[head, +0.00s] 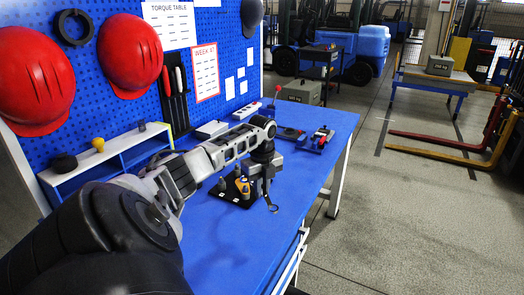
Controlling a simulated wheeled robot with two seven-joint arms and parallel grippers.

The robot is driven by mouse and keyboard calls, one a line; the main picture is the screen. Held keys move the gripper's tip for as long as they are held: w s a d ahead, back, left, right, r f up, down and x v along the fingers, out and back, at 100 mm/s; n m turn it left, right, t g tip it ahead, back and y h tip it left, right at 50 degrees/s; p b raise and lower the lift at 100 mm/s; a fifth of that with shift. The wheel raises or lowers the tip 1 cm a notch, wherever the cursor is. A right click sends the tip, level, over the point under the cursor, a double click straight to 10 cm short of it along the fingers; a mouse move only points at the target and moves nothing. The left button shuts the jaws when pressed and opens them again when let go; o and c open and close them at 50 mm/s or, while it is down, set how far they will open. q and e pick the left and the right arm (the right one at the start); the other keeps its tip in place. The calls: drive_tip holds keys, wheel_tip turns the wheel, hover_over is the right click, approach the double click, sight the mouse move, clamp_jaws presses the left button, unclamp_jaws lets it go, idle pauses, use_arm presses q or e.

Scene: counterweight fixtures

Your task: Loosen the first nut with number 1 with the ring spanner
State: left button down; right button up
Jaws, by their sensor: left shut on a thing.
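My left arm reaches from the lower left over the blue bench. My left gripper (264,178) is shut on the ring spanner (270,201), whose ring end hangs below the fingers at the right side of the fixture. The counterweight fixture (237,200) is a dark plate on the bench with grey posts and a yellow-orange part. Number 1 and its nut are too small to make out, and my gripper hides part of the fixture. I cannot tell whether the spanner touches a nut. My right gripper is not in view.
Another small fixture with red and blue parts (316,139) stands farther back on the blue bench (215,250). A white-edged shelf (105,160) and pegboard with red helmets (130,55) line the left. The bench front is clear.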

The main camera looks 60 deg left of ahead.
use_arm(q)
drive_tip(key=shift+r, duration=0.15)
